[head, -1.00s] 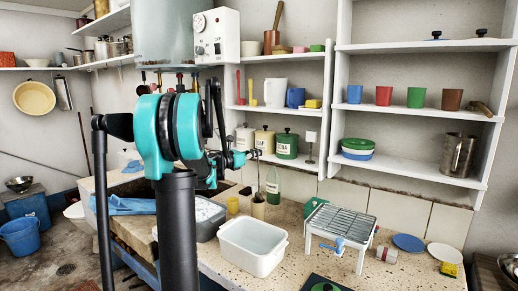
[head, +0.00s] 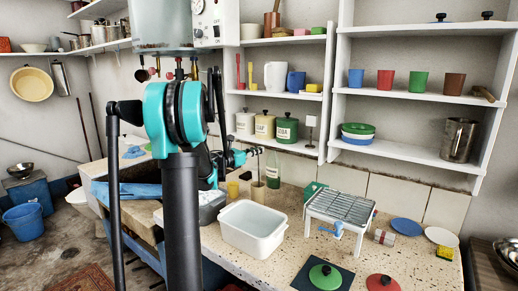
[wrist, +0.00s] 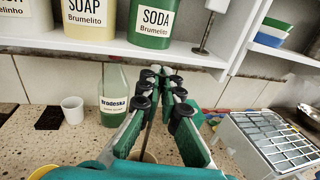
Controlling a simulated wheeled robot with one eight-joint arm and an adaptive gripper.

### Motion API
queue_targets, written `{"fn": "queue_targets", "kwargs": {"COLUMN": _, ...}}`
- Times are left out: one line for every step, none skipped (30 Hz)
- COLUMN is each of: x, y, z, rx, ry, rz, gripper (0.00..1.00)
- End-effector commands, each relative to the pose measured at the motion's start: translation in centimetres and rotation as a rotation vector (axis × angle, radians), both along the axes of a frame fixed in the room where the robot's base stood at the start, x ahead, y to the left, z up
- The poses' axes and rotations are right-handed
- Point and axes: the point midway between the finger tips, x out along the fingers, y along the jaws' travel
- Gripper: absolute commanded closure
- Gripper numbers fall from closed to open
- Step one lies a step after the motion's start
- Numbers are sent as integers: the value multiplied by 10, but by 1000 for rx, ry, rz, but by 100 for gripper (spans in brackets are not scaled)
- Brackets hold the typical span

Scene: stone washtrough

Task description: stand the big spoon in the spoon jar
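The big spoon shows as a thin dark upright handle (wrist: 150,135) in the wrist view. Its lower end goes down into the spoon jar (wrist: 149,157), where its bowl is hidden. In the head view the pale, narrow jar (head: 258,193) stands on the counter behind the white basin, with the handle (head: 258,172) rising from it. My gripper (wrist: 163,78) is above the jar, its fingertips drawn together around the upper handle. It appears shut on the spoon.
A green bottle (wrist: 112,95) stands close left of the jar, with a white cup (wrist: 73,110) farther left. A wire rack (head: 342,206) is to the right. The white basin (head: 252,230) is in front. A shelf with canisters (head: 287,130) is behind.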

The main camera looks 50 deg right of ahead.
Motion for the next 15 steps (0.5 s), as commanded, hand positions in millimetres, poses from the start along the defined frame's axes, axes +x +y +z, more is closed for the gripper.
{"fn": "queue_targets", "kwargs": {"x": 0, "y": 0, "z": -1, "rx": 0, "ry": 0, "rz": 0, "gripper": 100}}
{"fn": "queue_targets", "kwargs": {"x": 0, "y": 0, "z": -1, "rx": 0, "ry": 0, "rz": 0, "gripper": 100}}
{"fn": "queue_targets", "kwargs": {"x": 0, "y": 0, "z": -1, "rx": 0, "ry": 0, "rz": 0, "gripper": 100}}
{"fn": "queue_targets", "kwargs": {"x": 0, "y": 0, "z": -1, "rx": 0, "ry": 0, "rz": 0, "gripper": 100}}
{"fn": "queue_targets", "kwargs": {"x": 0, "y": 0, "z": -1, "rx": 0, "ry": 0, "rz": 0, "gripper": 100}}
{"fn": "queue_targets", "kwargs": {"x": 0, "y": 0, "z": -1, "rx": 0, "ry": 0, "rz": 0, "gripper": 100}}
{"fn": "queue_targets", "kwargs": {"x": 0, "y": 0, "z": -1, "rx": 0, "ry": 0, "rz": 0, "gripper": 100}}
{"fn": "queue_targets", "kwargs": {"x": 0, "y": 0, "z": -1, "rx": 0, "ry": 0, "rz": 0, "gripper": 100}}
{"fn": "queue_targets", "kwargs": {"x": 0, "y": 0, "z": -1, "rx": 0, "ry": 0, "rz": 0, "gripper": 100}}
{"fn": "queue_targets", "kwargs": {"x": 0, "y": 0, "z": -1, "rx": 0, "ry": 0, "rz": 0, "gripper": 100}}
{"fn": "queue_targets", "kwargs": {"x": 0, "y": 0, "z": -1, "rx": 0, "ry": 0, "rz": 0, "gripper": 93}}
{"fn": "queue_targets", "kwargs": {"x": 0, "y": 0, "z": -1, "rx": 0, "ry": 0, "rz": 0, "gripper": 88}}
{"fn": "queue_targets", "kwargs": {"x": 0, "y": 0, "z": -1, "rx": 0, "ry": 0, "rz": 0, "gripper": 85}}
{"fn": "queue_targets", "kwargs": {"x": 0, "y": 0, "z": -1, "rx": 0, "ry": 0, "rz": 0, "gripper": 81}}
{"fn": "queue_targets", "kwargs": {"x": 0, "y": 0, "z": -1, "rx": 0, "ry": 0, "rz": 0, "gripper": 76}}
